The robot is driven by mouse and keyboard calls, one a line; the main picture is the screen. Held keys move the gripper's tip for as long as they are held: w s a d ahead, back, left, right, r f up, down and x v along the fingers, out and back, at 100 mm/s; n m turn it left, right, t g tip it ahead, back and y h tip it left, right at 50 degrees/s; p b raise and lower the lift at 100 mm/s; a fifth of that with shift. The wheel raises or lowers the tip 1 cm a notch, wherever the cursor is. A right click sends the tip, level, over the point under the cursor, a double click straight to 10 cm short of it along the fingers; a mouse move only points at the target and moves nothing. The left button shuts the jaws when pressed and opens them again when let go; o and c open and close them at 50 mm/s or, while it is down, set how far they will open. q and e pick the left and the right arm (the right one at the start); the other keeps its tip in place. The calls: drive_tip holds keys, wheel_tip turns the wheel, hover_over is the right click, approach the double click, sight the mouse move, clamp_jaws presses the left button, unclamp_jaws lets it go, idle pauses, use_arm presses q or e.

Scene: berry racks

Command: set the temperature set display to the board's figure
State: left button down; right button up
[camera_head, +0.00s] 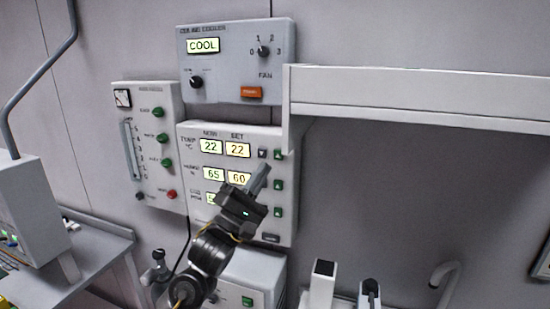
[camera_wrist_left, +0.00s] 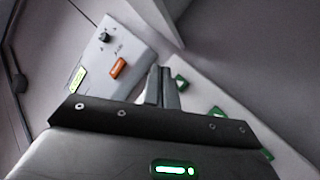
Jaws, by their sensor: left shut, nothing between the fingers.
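The temperature set display (camera_head: 237,149) is lit yellow and reads 22. It sits in the top row of the grey control panel (camera_head: 285,226), beside the now display (camera_head: 211,146), which also reads 22. Right of it are a dark down button (camera_head: 262,153) and a green up button (camera_head: 277,154). My left gripper (camera_head: 264,167) is shut and empty, its tips just below these two buttons in the picture; contact cannot be told. In the left wrist view the closed fingers (camera_wrist_left: 161,86) point up beside green buttons (camera_wrist_left: 181,83). My right gripper is not in view. No board figure is readable.
A ceiling cooler box (camera_head: 225,68) hangs above the panel. A white shelf (camera_head: 420,100) juts out close to the panel's upper right. A smaller panel (camera_head: 150,188) with green knobs is at the left. A dark-framed sheet (camera_head: 543,262) is cut off at the right edge.

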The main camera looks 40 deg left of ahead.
sight(278, 155)
use_arm(q)
drive_tip(key=w, duration=0.1)
drive_tip(key=w+a, duration=0.1)
drive_tip(key=w, duration=0.1)
drive_tip(key=w+a, duration=0.1)
drive_tip(key=w, duration=0.1)
drive_tip(key=shift+w, duration=0.2)
idle(1.1)
idle(0.9)
drive_tip(key=shift+w+a, duration=0.1)
drive_tip(key=shift+w, duration=0.45)
